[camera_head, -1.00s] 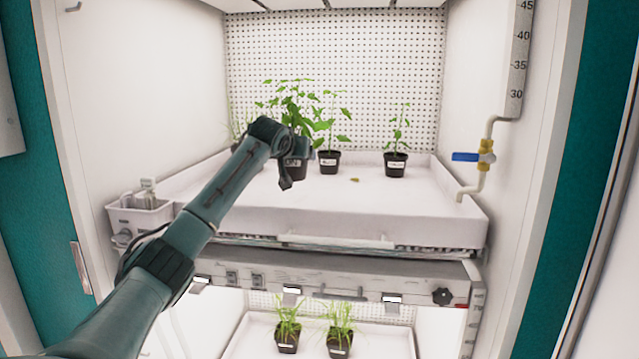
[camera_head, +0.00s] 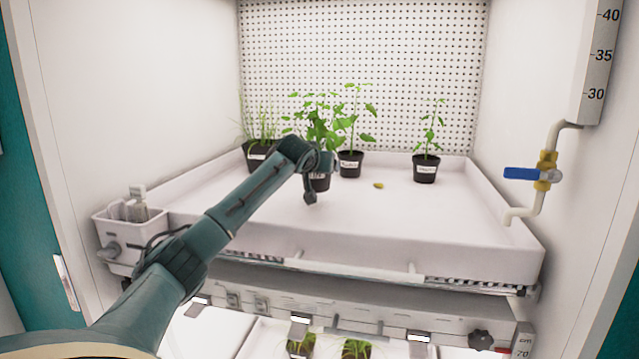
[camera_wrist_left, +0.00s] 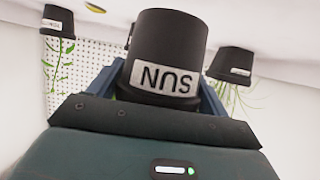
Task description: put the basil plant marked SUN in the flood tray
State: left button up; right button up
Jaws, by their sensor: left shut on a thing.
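The basil plant marked SUN is a leafy green plant (camera_head: 318,128) in a black pot with a white label. My left gripper (camera_head: 318,165) is shut on its pot, partly hiding it in the head view. In the left wrist view the pot (camera_wrist_left: 168,45) is between the fingers, its label upside down. The plant is inside the outline of the white flood tray (camera_head: 400,240), over its left-middle part. I cannot tell if the pot bottom touches the tray floor. My right gripper is not in view.
Other potted plants stand in the tray: a grassy one (camera_head: 258,152) at back left, one (camera_head: 350,163) close behind the held plant, one (camera_head: 425,168) at right. A yellowish leaf (camera_head: 378,185) lies on the tray floor. A blue-handled valve (camera_head: 530,173) is at right. The tray's front middle is clear.

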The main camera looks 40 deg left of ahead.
aim_at(313, 181)
pick_arm(q)
jog(key=shift+w+f, duration=0.1)
jog(key=shift+f, duration=2)
jog(key=o, duration=1.2)
jog(key=shift+f, duration=0.1)
jog(key=shift+c, duration=0.2)
jog(key=shift+s+d+r, duration=0.25)
jog(key=shift+s+d, duration=0.05)
jog(key=shift+s, duration=0.25)
jog(key=b+v, duration=0.2)
jog(key=v, duration=0.3)
jog(key=shift+s+d+r, duration=0.1)
jog(key=shift+s+d, duration=0.05)
jog(key=shift+s, duration=0.1)
jog(key=shift+s+d+r, duration=0.15)
jog(key=shift+s+r, duration=0.05)
jog(key=shift+s, duration=0.1)
